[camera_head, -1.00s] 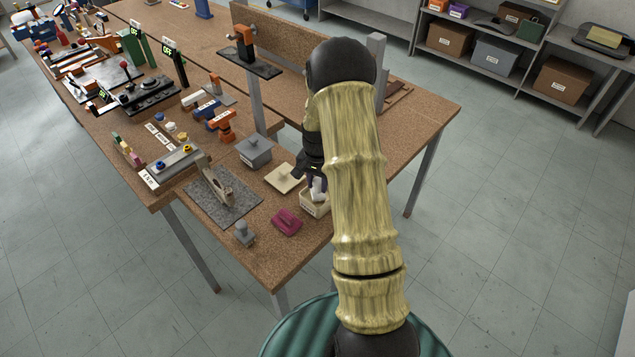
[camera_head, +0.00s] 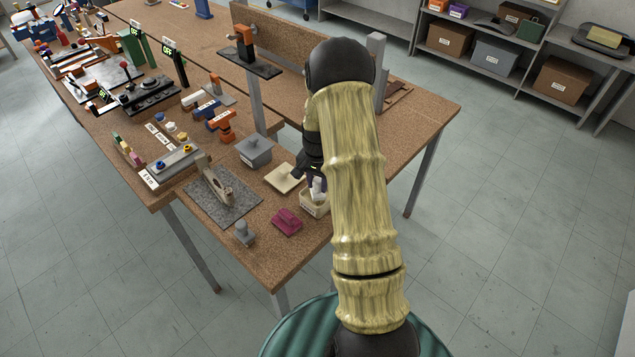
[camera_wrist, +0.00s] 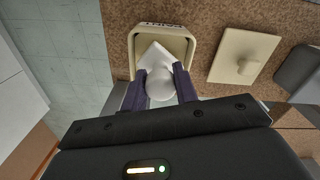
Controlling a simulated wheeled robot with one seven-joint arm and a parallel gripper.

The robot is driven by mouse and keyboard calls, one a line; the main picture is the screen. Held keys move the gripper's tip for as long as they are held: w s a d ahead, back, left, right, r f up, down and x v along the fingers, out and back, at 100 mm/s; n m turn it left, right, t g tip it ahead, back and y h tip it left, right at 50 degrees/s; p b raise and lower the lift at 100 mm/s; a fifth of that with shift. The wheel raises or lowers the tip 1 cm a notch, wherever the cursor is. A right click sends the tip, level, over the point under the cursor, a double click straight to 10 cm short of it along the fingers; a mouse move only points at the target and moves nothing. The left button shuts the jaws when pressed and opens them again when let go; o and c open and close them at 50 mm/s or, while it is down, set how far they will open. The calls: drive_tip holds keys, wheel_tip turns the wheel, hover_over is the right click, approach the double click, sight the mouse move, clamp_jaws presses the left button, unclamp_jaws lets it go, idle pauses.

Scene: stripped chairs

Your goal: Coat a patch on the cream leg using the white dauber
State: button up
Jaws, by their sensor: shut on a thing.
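The white dauber (camera_wrist: 160,84) has a rounded knob and a flat white part below it. It stands in a small cream open box (camera_wrist: 187,50) with a label. My gripper (camera_wrist: 158,88) is shut on the dauber's knob, one dark finger on each side. In the head view the dauber (camera_head: 318,187) and box (camera_head: 313,209) show at the table's near edge, partly behind my arm. A beige leg-like piece (camera_head: 216,186), probably the cream leg, lies tilted on a grey mat (camera_head: 238,205) to the left of the box.
A cream lid (camera_head: 282,180) with a knob lies just left of the box. A grey lidded pot (camera_head: 256,152), a magenta block (camera_head: 287,222) and a grey knobbed tool (camera_head: 244,234) stand nearby. A grey post (camera_head: 255,105) rises behind. Several tools fill the far left table.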

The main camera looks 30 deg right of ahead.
drive_tip(key=shift+r+p, duration=2.45)
drive_tip(key=shift+r, duration=1.05)
drive_tip(key=shift+f, duration=0.1)
